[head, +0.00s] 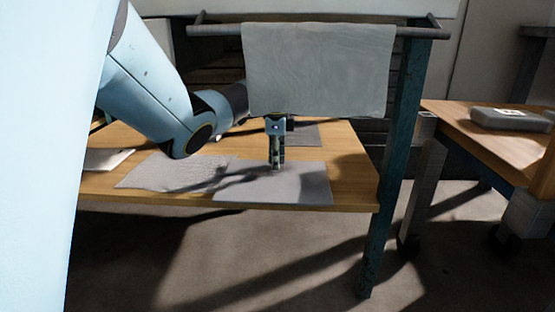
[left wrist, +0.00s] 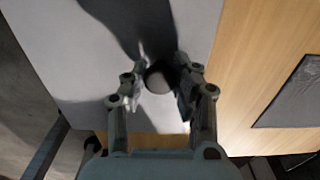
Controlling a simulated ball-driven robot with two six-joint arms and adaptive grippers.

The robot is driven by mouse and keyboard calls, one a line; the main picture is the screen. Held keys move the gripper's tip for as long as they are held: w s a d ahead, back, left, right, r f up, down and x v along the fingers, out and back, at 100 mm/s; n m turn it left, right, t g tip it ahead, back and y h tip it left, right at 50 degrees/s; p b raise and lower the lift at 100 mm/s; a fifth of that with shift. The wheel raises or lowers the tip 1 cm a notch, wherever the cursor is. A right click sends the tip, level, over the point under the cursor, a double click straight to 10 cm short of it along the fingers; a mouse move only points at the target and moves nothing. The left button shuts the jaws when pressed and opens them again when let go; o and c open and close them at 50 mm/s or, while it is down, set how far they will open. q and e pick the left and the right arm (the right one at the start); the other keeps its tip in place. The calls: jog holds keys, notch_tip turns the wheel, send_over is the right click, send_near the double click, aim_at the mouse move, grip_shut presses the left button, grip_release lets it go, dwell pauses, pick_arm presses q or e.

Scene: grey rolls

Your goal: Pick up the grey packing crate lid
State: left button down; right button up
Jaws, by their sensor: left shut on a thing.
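The grey packing crate lid (head: 305,188) is a flat, smooth grey panel lying at the front edge of a low wooden table. It fills much of the left wrist view (left wrist: 80,60), where a rounded knob (left wrist: 158,79) shows between my fingers. My left gripper (head: 277,166) points straight down over the lid and is shut on that knob. In the left wrist view the fingers (left wrist: 158,88) stand on both sides of it. I cannot tell any gap under the lid. My right gripper is not in view.
A rumpled grey cloth (head: 172,173) lies left of the lid, and a darker grey sheet (head: 307,135) lies behind. A grey cloth (head: 320,70) hangs from a rail above. A teal post (head: 385,180) stands right. A grey case (head: 510,119) sits on another table.

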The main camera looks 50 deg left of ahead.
pick_arm(q)
jog(key=c, duration=1)
grip_release()
jog(key=shift+r, duration=0.15)
jog(key=shift+r, duration=3.6)
